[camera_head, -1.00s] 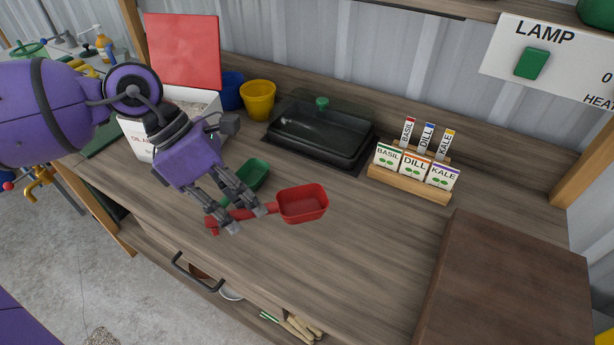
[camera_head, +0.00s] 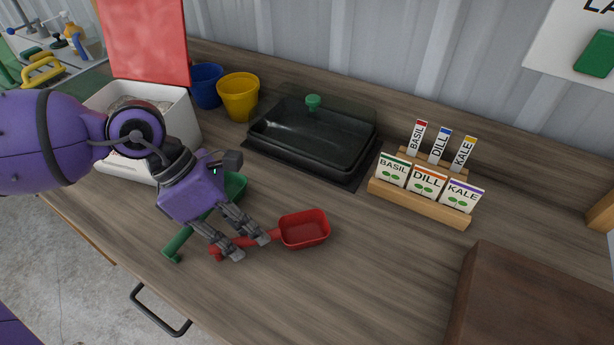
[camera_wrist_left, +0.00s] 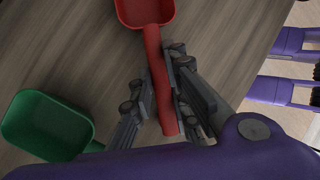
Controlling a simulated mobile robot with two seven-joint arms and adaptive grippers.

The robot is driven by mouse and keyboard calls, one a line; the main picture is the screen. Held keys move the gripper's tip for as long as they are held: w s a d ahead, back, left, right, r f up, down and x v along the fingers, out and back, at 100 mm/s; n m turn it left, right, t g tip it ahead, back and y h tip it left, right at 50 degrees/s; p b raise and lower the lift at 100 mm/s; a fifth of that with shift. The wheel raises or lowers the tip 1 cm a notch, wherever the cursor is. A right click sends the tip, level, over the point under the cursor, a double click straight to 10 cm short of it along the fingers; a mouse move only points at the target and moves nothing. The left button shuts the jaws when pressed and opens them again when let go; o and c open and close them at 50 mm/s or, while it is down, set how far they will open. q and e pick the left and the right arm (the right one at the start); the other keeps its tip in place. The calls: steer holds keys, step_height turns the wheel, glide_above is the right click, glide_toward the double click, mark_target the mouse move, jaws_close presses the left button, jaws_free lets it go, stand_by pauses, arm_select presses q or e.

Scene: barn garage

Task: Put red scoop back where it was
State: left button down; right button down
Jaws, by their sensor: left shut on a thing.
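The red scoop (camera_head: 305,229) is at the middle of the workbench in the head view, its handle pointing left. My left gripper (camera_head: 250,247) is shut on that handle. In the left wrist view the fingers (camera_wrist_left: 160,106) sit on both sides of the handle, and the red scoop's bowl (camera_wrist_left: 146,10) is at the top edge. The scoop is level and on or just above the bench top; I cannot tell which. A green scoop (camera_head: 177,242) lies behind and left of it, partly hidden by my gripper. It also shows in the left wrist view (camera_wrist_left: 46,124). My right gripper is not in view.
A white box (camera_head: 182,113) with an open red lid (camera_head: 143,40) stands at the left. Blue (camera_head: 206,85) and yellow (camera_head: 238,97) pots, a black covered tray (camera_head: 312,135) and a seed-packet rack (camera_head: 418,201) line the back. A brown block (camera_head: 520,300) is at front right. The bench's middle (camera_head: 370,270) is clear.

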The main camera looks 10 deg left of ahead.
arm_select(q)
steer(key=shift+s+r, duration=0.15)
steer(key=shift+f, duration=0.2)
steer(key=c, duration=1.7)
jaws_free()
steer(key=shift+r, duration=0.35)
steer(key=v, duration=1.1)
steer(key=shift+a+r+p, duration=0.2)
steer(key=shift+r+p, duration=0.1)
steer(key=shift+p, duration=0.05)
